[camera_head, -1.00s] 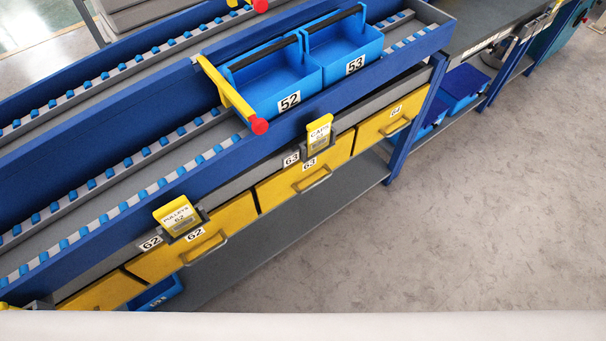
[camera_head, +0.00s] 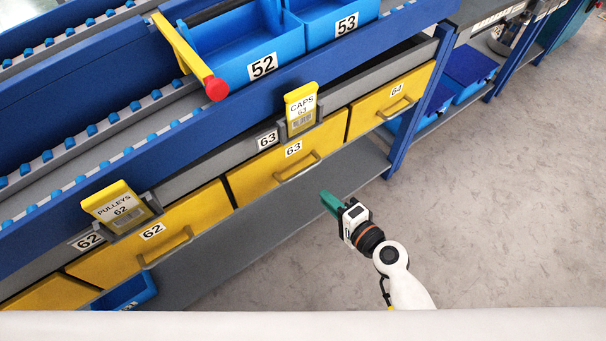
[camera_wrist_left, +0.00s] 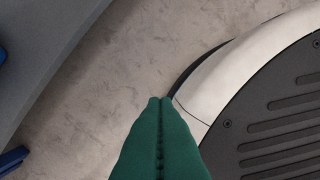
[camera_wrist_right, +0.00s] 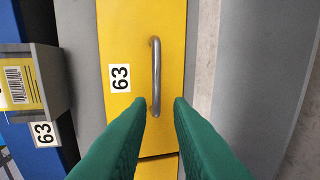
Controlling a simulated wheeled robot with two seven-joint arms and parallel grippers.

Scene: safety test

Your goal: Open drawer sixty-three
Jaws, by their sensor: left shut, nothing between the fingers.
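Drawer 63 (camera_head: 270,177) is a shut yellow drawer front with a grey bar handle (camera_head: 299,168), between drawers 62 and 64 in the head view. In the right wrist view, drawer 63 (camera_wrist_right: 139,30) and its handle (camera_wrist_right: 155,75) lie straight ahead. My right gripper (camera_head: 323,196) has green fingers and stands in front of and below the handle. In the right wrist view its fingers (camera_wrist_right: 161,101) are apart, one on each side of the handle's line, with nothing between them. My left gripper (camera_wrist_left: 160,101) shows only in its wrist view, with its green fingers together and empty.
Drawer 62 (camera_head: 120,255) is at left and drawer 64 (camera_head: 372,107) at right. A yellow CAPS 63 card (camera_head: 301,108) stands above drawer 63. Blue bins 52 (camera_head: 235,50) and 53 (camera_head: 325,20) sit above. A grey lower shelf (camera_head: 240,240) runs below the drawers. The floor at right is clear.

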